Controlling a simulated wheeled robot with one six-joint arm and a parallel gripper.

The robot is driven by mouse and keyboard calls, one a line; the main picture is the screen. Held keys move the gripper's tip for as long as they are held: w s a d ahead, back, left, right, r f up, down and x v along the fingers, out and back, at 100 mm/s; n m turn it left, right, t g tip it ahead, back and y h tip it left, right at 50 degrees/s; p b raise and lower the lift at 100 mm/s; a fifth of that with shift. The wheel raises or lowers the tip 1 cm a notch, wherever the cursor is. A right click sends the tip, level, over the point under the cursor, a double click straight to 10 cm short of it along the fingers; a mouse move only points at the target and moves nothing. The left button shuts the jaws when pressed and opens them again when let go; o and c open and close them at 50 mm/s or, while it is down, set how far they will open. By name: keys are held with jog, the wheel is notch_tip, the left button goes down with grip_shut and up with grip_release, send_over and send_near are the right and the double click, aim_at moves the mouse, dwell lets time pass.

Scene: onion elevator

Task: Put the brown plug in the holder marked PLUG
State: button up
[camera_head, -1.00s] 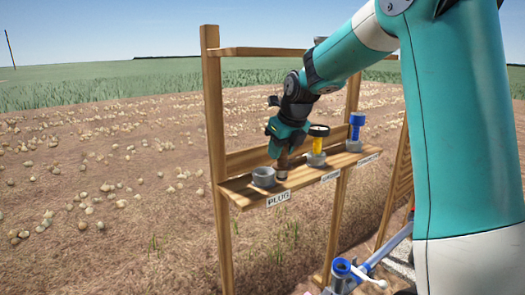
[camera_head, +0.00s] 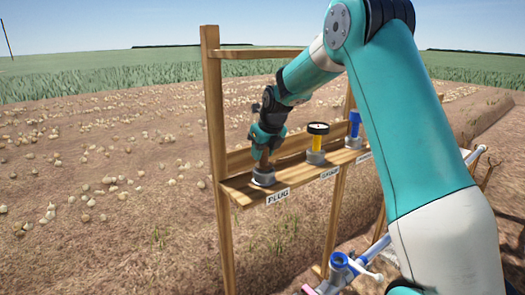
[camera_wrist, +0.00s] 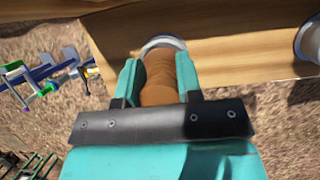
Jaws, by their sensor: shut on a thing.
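My gripper (camera_head: 264,156) is at the left end of the wooden shelf in the head view, directly over the grey ring holder (camera_head: 264,177) above the PLUG label (camera_head: 278,197). In the wrist view my gripper (camera_wrist: 160,85) is shut on the brown plug (camera_wrist: 160,80), a ribbed cylinder between the two teal fingers. The holder's pale rim (camera_wrist: 163,43) shows just beyond the plug's far end. In the head view a little of the brown plug (camera_head: 264,163) shows between the fingers and the holder. I cannot tell how deep the plug sits in the holder.
To the right on the shelf (camera_head: 236,189) stand a yellow gauge with a black top (camera_head: 317,143) and a blue piece (camera_head: 354,130), each in a grey holder. A wooden post (camera_head: 216,120) rises left of my gripper. Blue pipework (camera_head: 339,265) lies below right.

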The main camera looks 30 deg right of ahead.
jog(key=shift+f, duration=0.1)
jog(key=shift+f, duration=0.25)
jog(key=o, duration=1)
jog(key=shift+c, duration=0.2)
jog(key=shift+r, duration=0.1)
